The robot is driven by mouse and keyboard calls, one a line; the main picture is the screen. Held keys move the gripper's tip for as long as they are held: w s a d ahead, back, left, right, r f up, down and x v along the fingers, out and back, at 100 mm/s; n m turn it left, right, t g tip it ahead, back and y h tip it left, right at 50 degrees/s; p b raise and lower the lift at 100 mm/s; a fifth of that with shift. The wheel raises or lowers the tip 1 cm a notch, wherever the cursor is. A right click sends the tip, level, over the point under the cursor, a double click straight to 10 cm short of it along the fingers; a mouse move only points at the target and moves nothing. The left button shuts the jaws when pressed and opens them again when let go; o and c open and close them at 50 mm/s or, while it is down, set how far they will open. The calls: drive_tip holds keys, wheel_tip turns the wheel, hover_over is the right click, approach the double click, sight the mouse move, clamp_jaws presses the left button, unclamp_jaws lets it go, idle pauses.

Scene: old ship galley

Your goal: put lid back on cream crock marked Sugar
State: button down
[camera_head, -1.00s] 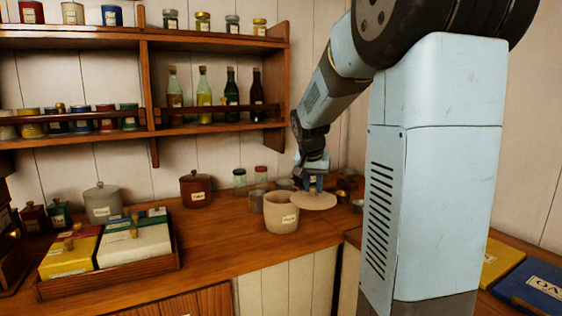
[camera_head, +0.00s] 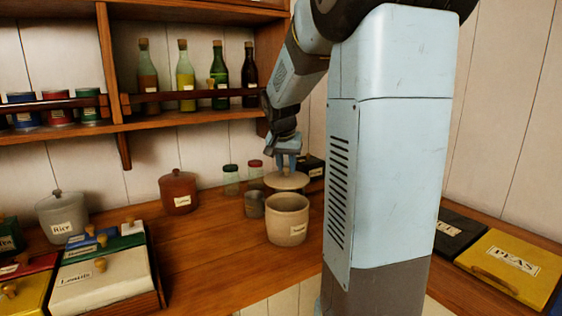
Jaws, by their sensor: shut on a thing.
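The cream crock (camera_head: 288,222) stands open and upright on the wooden counter. Its small label faces right of front and is too small to read surely. My gripper (camera_head: 287,166) is shut on the round cream lid (camera_head: 287,181). It holds the lid level, just behind and above the crock's rim. The lid looks apart from the crock, though the gap in depth is hard to judge. The lid's knob is hidden between my fingers.
A grey tin cup (camera_head: 254,204) stands close left of the crock, with glass jars (camera_head: 231,180) behind. A brown crock (camera_head: 179,192) and a box tray (camera_head: 152,262) are further left. Dark boxes (camera_head: 312,167) stand behind right.

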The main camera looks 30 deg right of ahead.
sight(286, 177)
drive_tip(key=shift+d+f, duration=0.15)
drive_tip(key=shift+f, duration=3.05)
drive_tip(key=shift+s+r, duration=0.1)
drive_tip(key=shift+f, duration=0.2)
drive_tip(key=c, duration=0.8)
unclamp_jaws()
drive_tip(key=shift+o, duration=0.5)
drive_tip(key=o, duration=0.4)
